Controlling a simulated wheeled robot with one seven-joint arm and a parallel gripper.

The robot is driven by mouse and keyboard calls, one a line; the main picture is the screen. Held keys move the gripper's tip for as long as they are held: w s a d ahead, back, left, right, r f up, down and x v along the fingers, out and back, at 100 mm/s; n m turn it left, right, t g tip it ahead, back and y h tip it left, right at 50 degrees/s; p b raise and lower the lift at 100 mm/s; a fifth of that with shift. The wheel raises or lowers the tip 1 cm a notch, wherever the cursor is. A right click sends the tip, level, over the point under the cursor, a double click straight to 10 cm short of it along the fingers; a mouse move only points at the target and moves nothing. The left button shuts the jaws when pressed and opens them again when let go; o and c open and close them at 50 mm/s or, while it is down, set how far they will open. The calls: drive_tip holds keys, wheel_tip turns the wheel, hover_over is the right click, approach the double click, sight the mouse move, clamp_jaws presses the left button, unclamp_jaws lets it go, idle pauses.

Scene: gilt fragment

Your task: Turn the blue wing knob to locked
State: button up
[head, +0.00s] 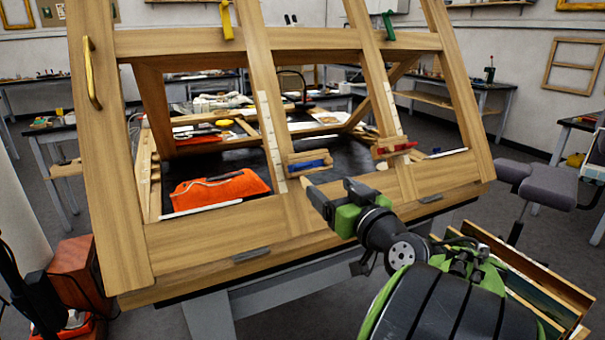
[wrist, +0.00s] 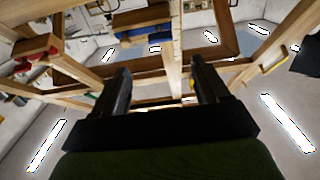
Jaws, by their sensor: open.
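The blue wing knob (head: 309,164) is on a wooden block on the middle upright of a tilted wooden frame (head: 200,235). It looks like a flat blue bar lying roughly level; its exact turn and any locked mark are too small to read. It also shows as a blue bar in the wrist view (wrist: 145,39), beyond my fingertips. My gripper (head: 335,194) is open and empty, below and slightly right of the blue knob and apart from it. In the wrist view, my two dark fingers (wrist: 160,80) are spread wide with nothing between them.
A similar red piece (head: 397,148) sits on the right upright. A yellow lever (head: 226,20) and a green lever (head: 388,24) are on the top rail. An orange cloth (head: 219,190) lies behind the frame. A grey stool (head: 535,182) stands at right.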

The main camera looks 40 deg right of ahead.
sight(302, 166)
drive_tip(key=p+x, duration=0.1)
drive_tip(key=x, duration=1)
drive_tip(key=shift+w, duration=0.1)
drive_tip(key=shift+c, duration=0.4)
drive_tip(key=c, duration=1)
